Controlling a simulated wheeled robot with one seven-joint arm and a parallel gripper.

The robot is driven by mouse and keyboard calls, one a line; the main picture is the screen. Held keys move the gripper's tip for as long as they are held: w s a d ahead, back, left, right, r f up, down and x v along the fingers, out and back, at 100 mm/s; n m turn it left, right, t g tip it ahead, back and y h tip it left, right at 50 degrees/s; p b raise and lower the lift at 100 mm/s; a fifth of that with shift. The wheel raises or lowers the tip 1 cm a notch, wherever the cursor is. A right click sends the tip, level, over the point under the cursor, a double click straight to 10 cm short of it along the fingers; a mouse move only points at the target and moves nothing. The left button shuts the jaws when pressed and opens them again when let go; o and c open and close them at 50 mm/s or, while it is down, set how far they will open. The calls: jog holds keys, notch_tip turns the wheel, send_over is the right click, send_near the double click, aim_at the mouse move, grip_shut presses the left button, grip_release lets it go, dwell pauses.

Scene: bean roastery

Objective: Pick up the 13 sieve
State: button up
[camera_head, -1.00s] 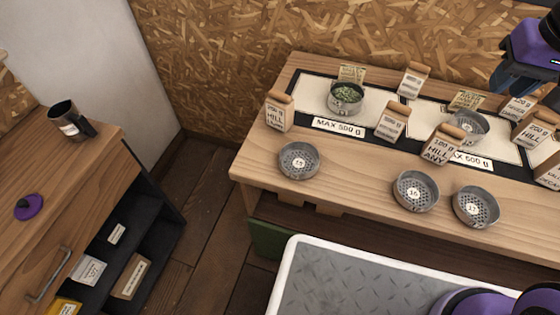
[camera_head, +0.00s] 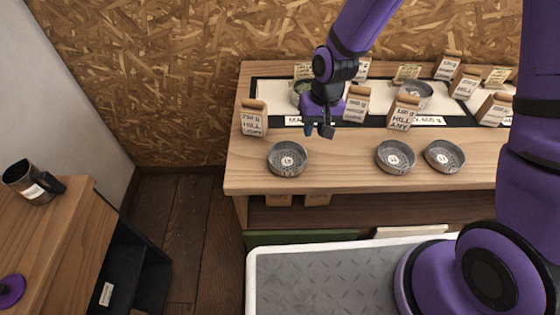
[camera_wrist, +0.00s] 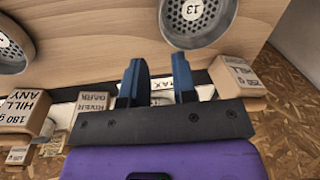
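The 13 sieve (camera_head: 288,159) is a round grey metal dish with a perforated bottom and a round white label. It is the leftmost of three sieves along the front of the wooden bench. In the wrist view the sieve (camera_wrist: 197,18) is at the top, cut off by the frame edge, and its label reads 13. My gripper (camera_head: 319,130) is above the bench, a little behind and to the right of that sieve, and not touching it. In the wrist view my gripper (camera_wrist: 160,85) has its two blue fingers apart with nothing held between them.
Two other sieves (camera_head: 396,157) (camera_head: 444,157) stand to the right. Paper bags (camera_head: 254,118) (camera_head: 357,104) stand close around my gripper. A metal bowl (camera_head: 302,90) is partly hidden behind it. A diamond-plate surface (camera_head: 320,280) lies in front. The bench left of the 13 sieve is clear.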

aim_at(304, 159)
jog(key=shift+a+f, duration=0.3)
jog(key=shift+f, duration=1.45)
jog(key=shift+a+f, duration=0.25)
jog(key=shift+f, duration=1.45)
jog(key=shift+a+f, duration=0.3)
jog(key=shift+f, duration=1.45)
grip_shut()
